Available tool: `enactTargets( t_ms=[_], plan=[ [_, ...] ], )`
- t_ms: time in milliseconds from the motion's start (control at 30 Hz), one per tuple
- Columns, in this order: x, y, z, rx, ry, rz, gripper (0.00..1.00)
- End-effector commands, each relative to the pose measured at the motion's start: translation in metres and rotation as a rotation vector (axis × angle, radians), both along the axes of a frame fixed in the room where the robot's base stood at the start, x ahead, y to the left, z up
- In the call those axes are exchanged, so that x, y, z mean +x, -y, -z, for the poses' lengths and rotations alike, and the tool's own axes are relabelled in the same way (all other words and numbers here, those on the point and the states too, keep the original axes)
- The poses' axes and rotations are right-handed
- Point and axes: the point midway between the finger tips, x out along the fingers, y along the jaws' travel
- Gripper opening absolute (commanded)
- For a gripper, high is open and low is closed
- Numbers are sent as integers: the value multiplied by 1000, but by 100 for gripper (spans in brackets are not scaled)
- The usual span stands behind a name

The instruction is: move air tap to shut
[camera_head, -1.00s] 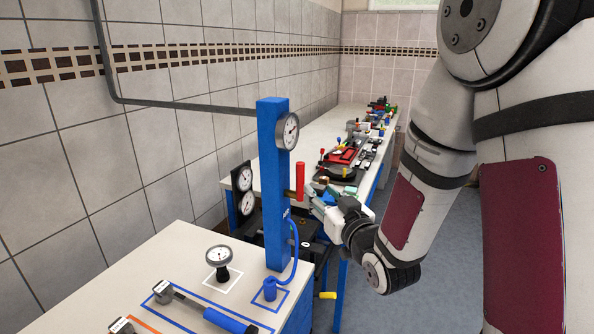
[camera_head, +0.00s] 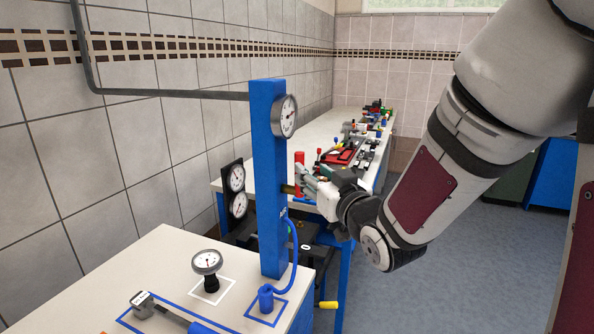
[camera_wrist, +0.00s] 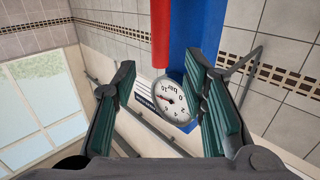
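The air tap has a red lever (camera_head: 299,173) that stands upright on a short brass fitting (camera_head: 289,189) at the right side of a blue post (camera_head: 267,180). A round gauge (camera_head: 285,116) sits high on the post. My gripper (camera_head: 308,182) is just right of the lever, fingers toward it, hiding some of it. In the wrist view my gripper (camera_wrist: 162,72) is open, with green-padded fingers apart. The red lever (camera_wrist: 160,32) hangs into the gap between the fingertips from the top; whether a finger touches it I cannot tell. The gauge (camera_wrist: 175,100) shows beyond.
The near bench (camera_head: 160,255) carries a small standing gauge (camera_head: 208,265) and a blue hose (camera_head: 293,250) loops down beside the post. Two dials (camera_head: 236,190) stand behind the post. A long bench (camera_head: 330,135) with tools runs behind. Open floor (camera_head: 460,265) lies right.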

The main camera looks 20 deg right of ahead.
Motion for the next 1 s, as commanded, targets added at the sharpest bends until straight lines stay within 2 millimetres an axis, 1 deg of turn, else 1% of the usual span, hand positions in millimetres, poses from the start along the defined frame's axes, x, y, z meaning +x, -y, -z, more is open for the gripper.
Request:
enactTargets(
  t_ms=[133,300,533,700,800,1000],
  plan=[
    [4,-1,4,-1,4,2,39],
    [18,-3,4,-2,3,0,39],
    [30,-5,3,-2,3,1,39],
    [56,-8,2,0,-2,0,39],
    [68,-10,1,-1,-1,0,39],
    [81,-12,1,0,0,1,39]
  ],
)
